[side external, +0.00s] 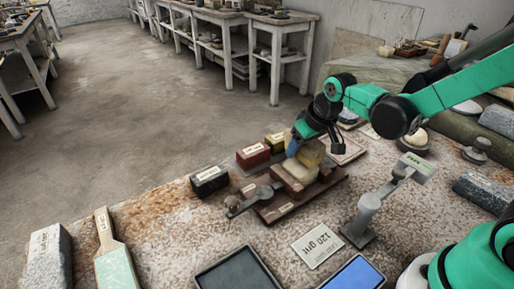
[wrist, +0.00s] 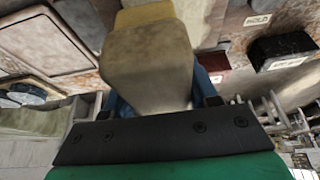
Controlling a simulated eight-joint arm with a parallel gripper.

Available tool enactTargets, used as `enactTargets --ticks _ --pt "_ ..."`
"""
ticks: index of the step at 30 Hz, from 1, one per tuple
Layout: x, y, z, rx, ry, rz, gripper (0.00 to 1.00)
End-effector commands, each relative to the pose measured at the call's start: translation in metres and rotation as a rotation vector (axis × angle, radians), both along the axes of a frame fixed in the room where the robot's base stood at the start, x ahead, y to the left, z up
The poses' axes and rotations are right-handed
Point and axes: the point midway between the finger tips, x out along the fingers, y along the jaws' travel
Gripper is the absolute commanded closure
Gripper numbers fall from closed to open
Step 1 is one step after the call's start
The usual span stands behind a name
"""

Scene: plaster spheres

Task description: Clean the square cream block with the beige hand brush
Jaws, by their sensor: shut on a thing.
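The beige hand brush (side external: 312,150) is in my gripper (side external: 297,147), whose blue fingers close on its sides. In the wrist view the brush (wrist: 150,65) fills the space between the fingers of my gripper (wrist: 160,95). The square cream block (side external: 295,171) sits between the brown jaws of a wooden clamp (side external: 284,207), below the brush. A yellowish edge, seemingly the block (wrist: 146,14), shows beyond the brush in the wrist view. The brush is at the block's top; whether they touch is hard to tell. Its working face is hidden.
Dark red (side external: 253,155), olive (side external: 275,142) and black (side external: 210,181) labelled blocks stand left of and behind the clamp. A grey metal post (side external: 365,212) stands to its right. A 120 grit card (side external: 317,244), dark tray (side external: 238,275) and blue tray (side external: 354,274) lie in front.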

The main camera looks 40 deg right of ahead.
Motion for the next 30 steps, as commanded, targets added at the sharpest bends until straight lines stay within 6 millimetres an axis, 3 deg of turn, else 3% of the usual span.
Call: enactTargets --ticks 30 --pt "-0.007 0.0 -0.01 0.0 0.0 0.0 0.9"
